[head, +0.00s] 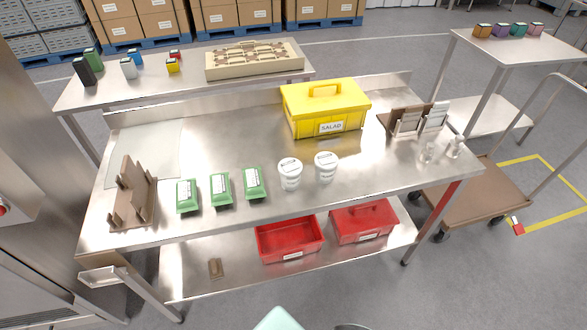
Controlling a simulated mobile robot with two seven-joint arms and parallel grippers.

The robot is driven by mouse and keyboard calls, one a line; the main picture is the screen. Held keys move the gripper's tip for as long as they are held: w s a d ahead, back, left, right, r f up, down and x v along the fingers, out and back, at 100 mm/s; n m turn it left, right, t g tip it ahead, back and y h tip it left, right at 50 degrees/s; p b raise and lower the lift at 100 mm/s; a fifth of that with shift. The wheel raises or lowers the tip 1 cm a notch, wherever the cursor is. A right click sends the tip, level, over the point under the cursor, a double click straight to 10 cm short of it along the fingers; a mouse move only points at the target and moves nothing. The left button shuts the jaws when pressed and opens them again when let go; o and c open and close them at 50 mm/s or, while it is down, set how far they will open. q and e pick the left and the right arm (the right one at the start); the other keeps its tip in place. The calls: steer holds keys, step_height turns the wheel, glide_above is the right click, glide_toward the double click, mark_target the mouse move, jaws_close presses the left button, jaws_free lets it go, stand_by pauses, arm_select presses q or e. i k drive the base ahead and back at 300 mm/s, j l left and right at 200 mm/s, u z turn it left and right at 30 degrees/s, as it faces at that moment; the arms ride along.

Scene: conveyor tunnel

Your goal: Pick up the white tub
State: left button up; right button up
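Two white tubs with printed lids stand upright side by side near the front middle of the steel table. The left white tub (290,174) is just right of the green packs. The right white tub (326,167) is slightly farther back, with a small gap between the two. Nothing touches or covers either tub.
Several green packs (220,189) and a brown rack (132,196) stand left of the tubs. A yellow box labelled SALAD (325,110) is behind them. Small clear items (453,148) stand at right. Red bins (290,238) sit on the lower shelf. Steel surface right of the tubs is clear.

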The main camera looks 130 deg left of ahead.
mark_target(325, 163)
steer(key=u, duration=4.25)
